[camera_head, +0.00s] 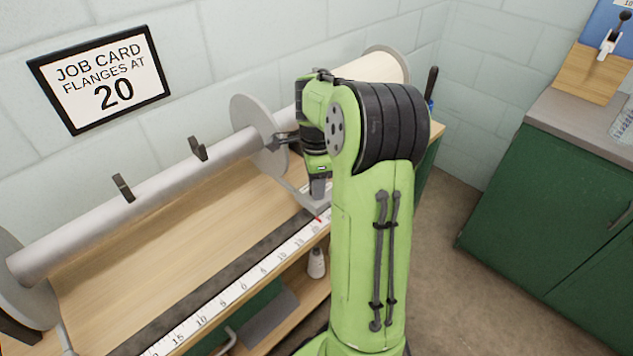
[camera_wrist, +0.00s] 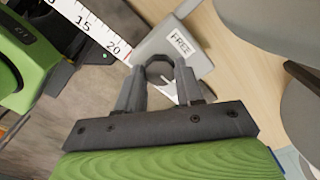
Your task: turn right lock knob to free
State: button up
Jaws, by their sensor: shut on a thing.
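My gripper (camera_head: 319,188) points down over the grey bracket (camera_head: 313,203) beside the right flange (camera_head: 259,136). In the wrist view my gripper (camera_wrist: 160,78) is shut on the dark grey right lock knob (camera_wrist: 158,66), with one finger on each side of it. The grey bracket also shows in the wrist view (camera_wrist: 203,62), with a white label (camera_wrist: 181,42) reading FREE next to the knob. A pale pointed patch lies partly hidden by the fingers. In the head view my arm hides the knob, and its exact turn angle cannot be told.
A white ruler (camera_head: 230,294) runs along the bench (camera_head: 170,240). A job card (camera_head: 103,79) on the wall reads flanges at 20. Open floor (camera_head: 440,270) lies right of my arm.

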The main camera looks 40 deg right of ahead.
jog(key=n+p, duration=0.2)
jog(key=n, duration=0.1)
jog(key=shift+r+n, duration=0.15)
jog(key=shift+n, duration=0.25)
jog(key=n+p, duration=0.2)
jog(key=n, duration=0.2)
jog(key=shift+n+p, duration=0.3)
jog(key=shift+p, duration=0.1)
jog(key=n+p, duration=0.1)
jog(key=n, duration=0.3)
jog(key=shift+n+p, duration=0.3)
jog(key=shift+p, duration=0.1)
jog(key=n+p, duration=0.1)
jog(key=n, duration=0.3)
jog(key=shift+n, duration=0.4)
jog(key=shift+w, duration=0.1)
jog(key=o, duration=1)
jog(key=shift+o, duration=0.2)
